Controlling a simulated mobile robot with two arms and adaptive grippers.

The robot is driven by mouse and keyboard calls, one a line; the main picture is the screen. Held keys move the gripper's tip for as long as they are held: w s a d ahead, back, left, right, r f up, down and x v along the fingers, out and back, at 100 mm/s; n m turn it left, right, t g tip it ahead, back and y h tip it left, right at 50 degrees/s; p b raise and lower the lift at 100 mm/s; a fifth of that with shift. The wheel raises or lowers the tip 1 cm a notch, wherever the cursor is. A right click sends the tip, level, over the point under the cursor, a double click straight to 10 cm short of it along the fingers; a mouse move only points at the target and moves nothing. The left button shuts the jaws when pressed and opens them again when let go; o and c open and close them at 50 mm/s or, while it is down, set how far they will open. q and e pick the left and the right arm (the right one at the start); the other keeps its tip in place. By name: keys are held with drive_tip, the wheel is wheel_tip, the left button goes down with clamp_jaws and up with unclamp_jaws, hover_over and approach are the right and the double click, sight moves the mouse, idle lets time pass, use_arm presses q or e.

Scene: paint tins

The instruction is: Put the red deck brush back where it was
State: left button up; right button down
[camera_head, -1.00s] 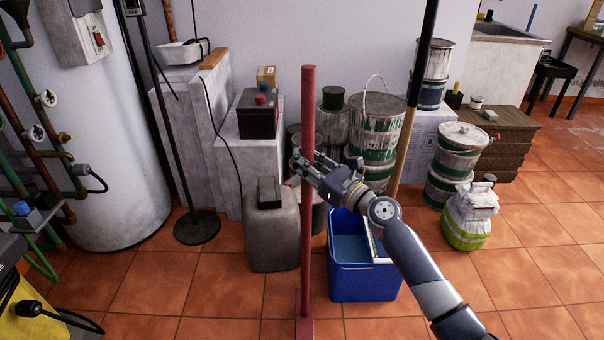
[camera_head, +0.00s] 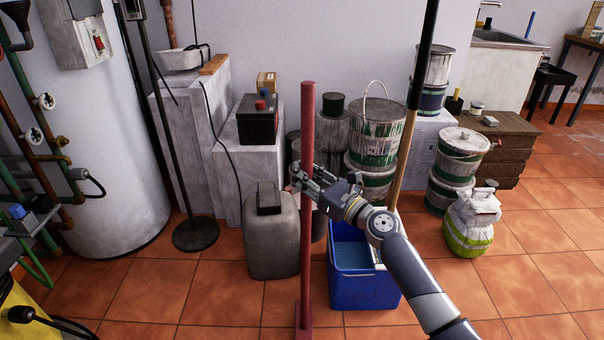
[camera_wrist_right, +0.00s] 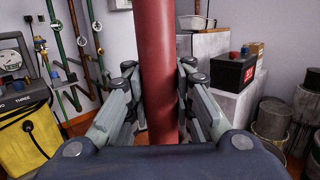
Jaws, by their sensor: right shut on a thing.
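The red deck brush (camera_head: 307,240) stands upright, its head (camera_head: 303,320) low at the bottom edge of the head view. My right gripper (camera_head: 306,182) is shut on the middle of its handle. In the right wrist view the red handle (camera_wrist_right: 157,70) runs between the two fingers (camera_wrist_right: 158,100). Whether the brush head touches the floor I cannot tell. My left gripper is not in view.
A blue bucket (camera_head: 365,288) and a grey canister (camera_head: 270,245) stand just behind the brush. Paint tins (camera_head: 376,125), a black battery (camera_head: 257,120) and a wooden pole (camera_head: 404,155) are further back. Tiled floor (camera_head: 230,300) is clear in front.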

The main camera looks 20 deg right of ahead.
drive_tip(key=shift+r, duration=0.15)
drive_tip(key=c, duration=2)
unclamp_jaws()
drive_tip(key=shift+f, duration=0.2)
drive_tip(key=o, duration=0.6)
drive_tip(key=shift+o, duration=0.2)
drive_tip(key=shift+r, duration=0.1)
